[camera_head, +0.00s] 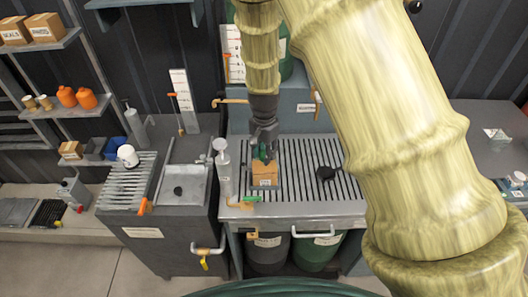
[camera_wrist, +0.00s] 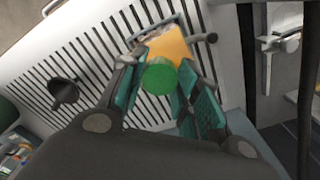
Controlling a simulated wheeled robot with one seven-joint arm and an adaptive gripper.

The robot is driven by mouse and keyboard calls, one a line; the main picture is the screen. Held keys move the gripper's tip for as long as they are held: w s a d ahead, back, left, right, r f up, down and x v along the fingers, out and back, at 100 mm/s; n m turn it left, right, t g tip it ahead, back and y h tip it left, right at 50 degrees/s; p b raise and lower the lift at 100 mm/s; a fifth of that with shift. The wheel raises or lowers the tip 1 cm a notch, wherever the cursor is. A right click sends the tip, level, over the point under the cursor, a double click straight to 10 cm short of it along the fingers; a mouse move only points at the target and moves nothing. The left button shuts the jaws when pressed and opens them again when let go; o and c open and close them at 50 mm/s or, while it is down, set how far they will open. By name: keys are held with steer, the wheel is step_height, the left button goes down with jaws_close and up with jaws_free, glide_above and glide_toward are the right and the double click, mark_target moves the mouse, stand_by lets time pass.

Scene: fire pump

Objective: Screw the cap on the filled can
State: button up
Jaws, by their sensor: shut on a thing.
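My gripper (camera_head: 264,145) points down over the slatted bench top, with its fingers shut on a green cap (camera_wrist: 158,76). The orange-brown can (camera_head: 265,173), with a pale label, stands on the slats directly below. In the wrist view the cap sits between the teal finger pads, in front of the can (camera_wrist: 173,44). The cap lines up over part of the can's top; the fingers hide the neck, so I cannot tell whether cap and neck touch.
A black funnel-like piece (camera_head: 326,173) lies on the slatted bench (camera_head: 300,190) to the right. A grey upright cylinder (camera_head: 223,170) stands close left of the can. A green-handled tap (camera_head: 248,199) is at the front edge. A sink (camera_head: 185,187) is farther left.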

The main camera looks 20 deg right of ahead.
steer(key=shift+f, duration=1.1)
stand_by(2.1)
steer(key=shift+r+m+p, duration=0.1)
steer(key=shift+m+p, duration=0.65)
steer(key=shift+m, duration=0.45)
steer(key=shift+w+m+p, duration=0.1)
steer(key=shift+m+p, duration=0.45)
steer(key=shift+m, duration=0.55)
steer(key=shift+m+p, duration=0.7)
steer(key=shift+m, duration=1.6)
